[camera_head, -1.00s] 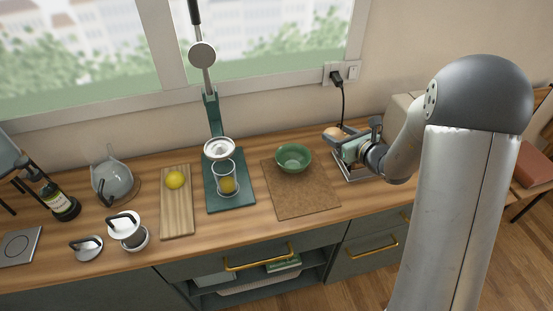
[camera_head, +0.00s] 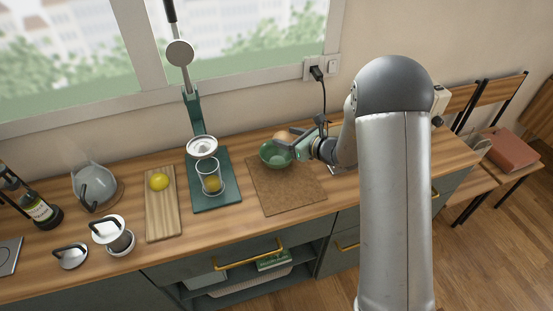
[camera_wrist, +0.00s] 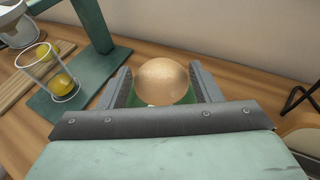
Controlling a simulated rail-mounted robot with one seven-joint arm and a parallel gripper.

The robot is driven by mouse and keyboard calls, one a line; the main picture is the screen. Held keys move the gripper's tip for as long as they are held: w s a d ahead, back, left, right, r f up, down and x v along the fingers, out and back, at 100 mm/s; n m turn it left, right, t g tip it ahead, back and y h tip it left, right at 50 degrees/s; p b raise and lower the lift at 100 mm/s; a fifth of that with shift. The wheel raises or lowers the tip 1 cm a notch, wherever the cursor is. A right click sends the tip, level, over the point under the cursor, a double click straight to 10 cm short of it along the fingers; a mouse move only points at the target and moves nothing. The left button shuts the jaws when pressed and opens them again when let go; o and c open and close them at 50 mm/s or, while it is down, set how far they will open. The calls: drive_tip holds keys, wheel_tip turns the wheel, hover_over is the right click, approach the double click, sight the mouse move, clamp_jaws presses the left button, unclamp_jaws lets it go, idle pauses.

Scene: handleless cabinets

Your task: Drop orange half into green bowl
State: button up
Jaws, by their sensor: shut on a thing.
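My gripper (camera_head: 283,140) is shut on a round, tan-orange orange half (camera_head: 281,134). In the wrist view the orange half (camera_wrist: 163,82) sits between the two grey fingers, its rounded side showing. The green bowl (camera_head: 269,158) stands on a brown mat, and the gripper is over its right side, with the orange half above the bowl. In the wrist view only a little of the green bowl (camera_wrist: 135,101) shows below the orange half. The bowl's inside is partly hidden by the gripper.
A juice press (camera_head: 193,110) with a glass (camera_head: 211,180) stands left of the bowl. Further left are a lemon (camera_head: 159,181) on a wooden board (camera_head: 162,210), a kettle (camera_head: 94,186) and jars. The brown mat (camera_head: 287,194) is bare in front of the bowl.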

drive_tip(key=shift+f, duration=0.3)
drive_tip(key=o, duration=1.1)
drive_tip(key=shift+o, duration=0.2)
drive_tip(key=shift+d, duration=0.1)
drive_tip(key=b+v, duration=0.2)
drive_tip(key=v, duration=1.5)
drive_tip(key=shift+b, duration=0.4)
drive_tip(key=shift+s+r, duration=0.15)
